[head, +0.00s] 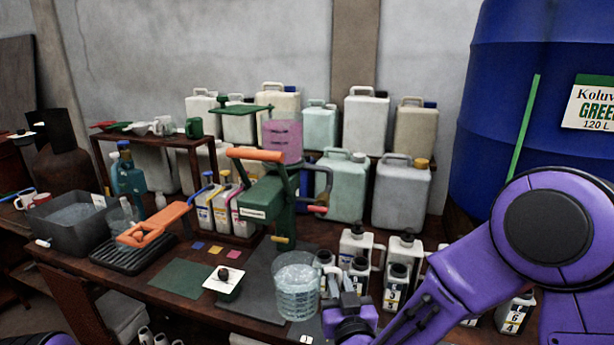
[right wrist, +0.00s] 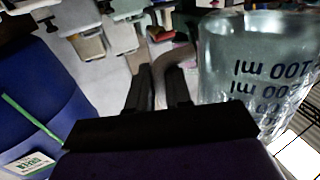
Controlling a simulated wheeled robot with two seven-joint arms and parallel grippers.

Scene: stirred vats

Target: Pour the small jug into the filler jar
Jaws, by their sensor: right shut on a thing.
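The small jug (head: 297,288) is clear with dark volume marks and seems to hold clear liquid. It looks upright near the bench's front edge; I cannot tell whether it touches the bench. My right gripper (head: 341,292) is at the jug's right side, shut on its handle. In the right wrist view the fingers (right wrist: 160,88) close around the curved handle beside the jug (right wrist: 255,65). A pink see-through jar (head: 282,141), likely the filler jar, sits high on a green stand with orange handles (head: 270,205), behind and above the jug. My left gripper is out of view.
White bottles (head: 359,243) stand close behind and right of my right gripper. A white card with a black knob (head: 222,281) lies left of the jug. A grey tub (head: 75,221) and a black rack (head: 135,255) are further left. Large canisters (head: 402,192) line the back.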

